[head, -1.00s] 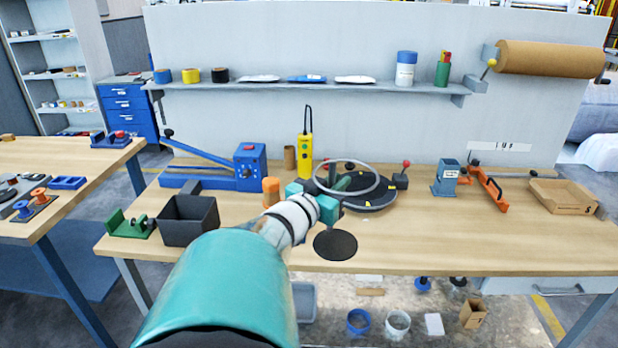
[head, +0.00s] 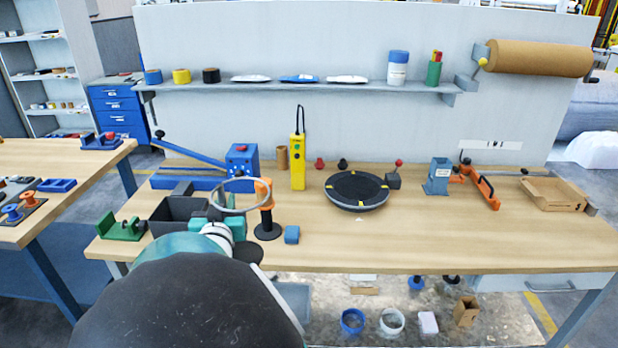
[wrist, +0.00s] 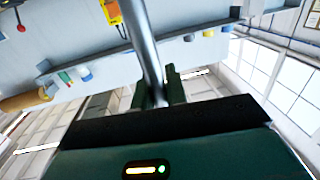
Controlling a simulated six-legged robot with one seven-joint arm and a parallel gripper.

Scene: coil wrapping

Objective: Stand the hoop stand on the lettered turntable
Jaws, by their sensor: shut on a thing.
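The hoop stand shows as a grey ring (head: 240,209) in the head view, at the left of the bench. A dark disc, seemingly its base (head: 249,253), shows below, partly hidden by my arm. My gripper (wrist: 158,92) is shut on the hoop stand's grey post (wrist: 146,45), which runs between the fingers in the wrist view. In the head view my gripper (head: 222,214) is partly covered by the ring and my arm. The turntable (head: 357,191), a round dark disc with yellow marks, lies bare on the bench, right of and apart from the hoop stand. I cannot read its letters.
An orange-topped tool on a black base (head: 267,231) stands close behind the ring. A dark bin (head: 170,214) is at the left. A yellow controller (head: 298,163) stands behind. The bench in front of the turntable is clear.

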